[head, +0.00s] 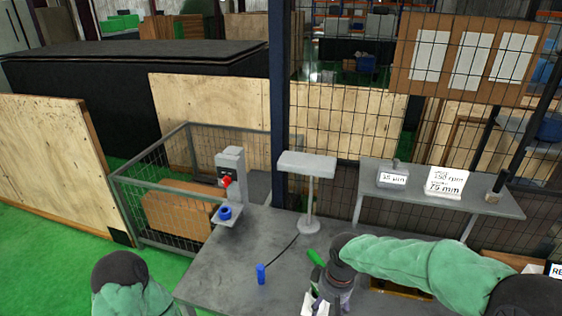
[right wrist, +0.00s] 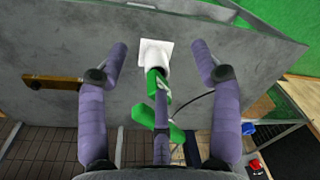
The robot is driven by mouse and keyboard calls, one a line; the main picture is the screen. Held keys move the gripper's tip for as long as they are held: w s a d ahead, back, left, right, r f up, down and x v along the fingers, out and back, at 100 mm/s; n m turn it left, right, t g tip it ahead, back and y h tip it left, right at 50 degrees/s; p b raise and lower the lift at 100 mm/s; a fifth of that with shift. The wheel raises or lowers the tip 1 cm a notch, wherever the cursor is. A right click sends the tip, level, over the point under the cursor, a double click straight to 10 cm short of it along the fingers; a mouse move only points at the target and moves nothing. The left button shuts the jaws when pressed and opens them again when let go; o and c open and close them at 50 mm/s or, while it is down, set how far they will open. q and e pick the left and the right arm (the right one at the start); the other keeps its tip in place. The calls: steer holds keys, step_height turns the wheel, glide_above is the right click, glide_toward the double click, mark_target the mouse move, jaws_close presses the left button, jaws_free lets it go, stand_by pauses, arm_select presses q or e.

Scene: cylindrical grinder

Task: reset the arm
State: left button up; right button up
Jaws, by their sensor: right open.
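My right arm comes in from the right in the head view, with its gripper (head: 325,302) low over the grey table (head: 240,250). In the right wrist view the right gripper (right wrist: 162,48) has its two purple fingers spread wide apart. A white piece with a square base and round part (right wrist: 157,50) and a green object (right wrist: 155,85) show between the fingers; I cannot tell whether anything touches them. A green item (head: 314,257) also shows beside the gripper in the head view. Of my left arm only a green-sleeved part shows at the bottom left; its gripper is out of view.
A blue cylinder (head: 261,274) stands on the table. A grey device (head: 230,170) with a red button and a blue ring (head: 225,213) stands at the table's left end. A grey lamp-like stand (head: 308,190) is behind. A shelf (head: 440,192) with signs is at the right.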

steer(key=s+f+m+y+b, duration=0.1)
steer(key=s+f+b, duration=0.3)
steer(key=f, duration=0.9)
steer(key=s+a+f+m+y+b, duration=0.1)
steer(key=s+f+m+b, duration=0.2)
steer(key=s+f, duration=0.4)
steer(key=s+a+f+m+y+b, duration=0.1)
steer(key=s+f+m+b, duration=0.2)
steer(key=f, duration=1.6)
steer(key=shift+s+a+f+m+b, duration=0.25)
steer(key=shift+s+f+m+b, duration=0.15)
steer(key=shift+s+b, duration=0.65)
steer(key=shift+s, duration=0.2)
